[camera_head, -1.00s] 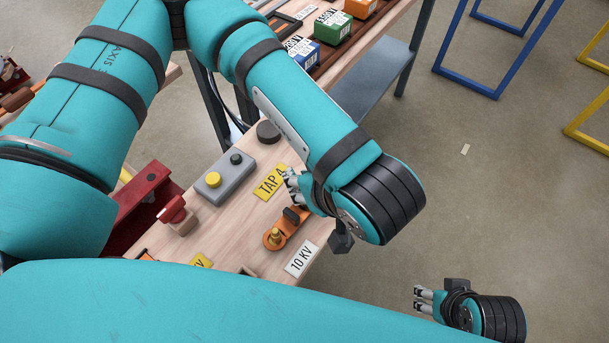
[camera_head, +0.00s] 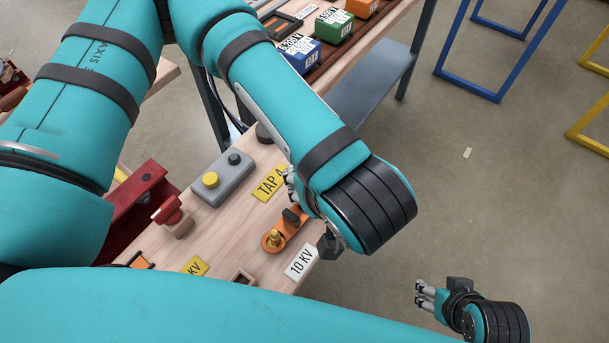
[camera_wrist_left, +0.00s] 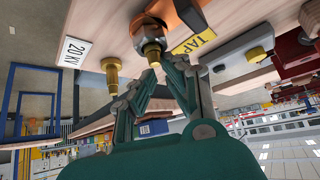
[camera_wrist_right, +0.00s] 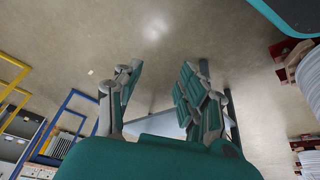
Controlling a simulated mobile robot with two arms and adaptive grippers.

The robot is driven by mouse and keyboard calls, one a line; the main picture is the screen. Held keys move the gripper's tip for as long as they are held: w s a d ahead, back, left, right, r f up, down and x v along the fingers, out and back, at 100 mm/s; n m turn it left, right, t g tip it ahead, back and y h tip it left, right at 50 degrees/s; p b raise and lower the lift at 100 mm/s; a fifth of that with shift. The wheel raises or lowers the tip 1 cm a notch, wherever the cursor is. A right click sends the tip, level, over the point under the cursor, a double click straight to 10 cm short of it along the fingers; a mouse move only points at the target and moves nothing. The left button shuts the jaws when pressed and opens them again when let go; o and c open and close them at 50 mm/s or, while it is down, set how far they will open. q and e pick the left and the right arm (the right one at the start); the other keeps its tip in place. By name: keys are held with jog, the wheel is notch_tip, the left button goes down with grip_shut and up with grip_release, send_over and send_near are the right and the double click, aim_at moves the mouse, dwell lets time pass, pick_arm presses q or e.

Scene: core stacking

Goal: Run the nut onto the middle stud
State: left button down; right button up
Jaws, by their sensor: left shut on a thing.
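In the left wrist view, my left gripper (camera_wrist_left: 155,74) is shut at a silver hex nut (camera_wrist_left: 151,48) with a brass end showing at it. The nut is right by an orange link (camera_wrist_left: 180,14). I cannot tell whether it sits on a stud's thread. A bare brass stud (camera_wrist_left: 111,76) stands to its left. In the head view my left gripper (camera_head: 290,187) is partly hidden by its wrist, beside the orange link (camera_head: 287,232), which has a brass stud (camera_head: 274,237). My right gripper (camera_wrist_right: 157,88) is open and empty, over the floor to the right (camera_head: 421,298).
Coloured boxes (camera_head: 335,26) stand at the back.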

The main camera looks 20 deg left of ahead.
pick_arm(q)
jog(key=shift+d+f+b, duration=0.1)
jog(key=shift+d+b, duration=0.05)
jog(key=shift+b, duration=0.2)
jog(key=shift+m, duration=0.3)
jog(key=c, duration=1.3)
grip_release()
jog(key=shift+w+d, duration=0.1)
jog(key=shift+w, duration=0.05)
pick_arm(e)
jog(key=w, duration=0.1)
jog(key=w+t, duration=0.1)
jog(key=w+a+t, duration=0.1)
jog(key=shift+w+r+y, duration=0.3)
jog(key=shift+w+r, duration=0.05)
jog(key=shift+r, duration=0.05)
pick_arm(q)
jog(key=v, duration=0.7)
jog(key=shift+s+r, duration=0.2)
jog(key=shift+s, duration=0.05)
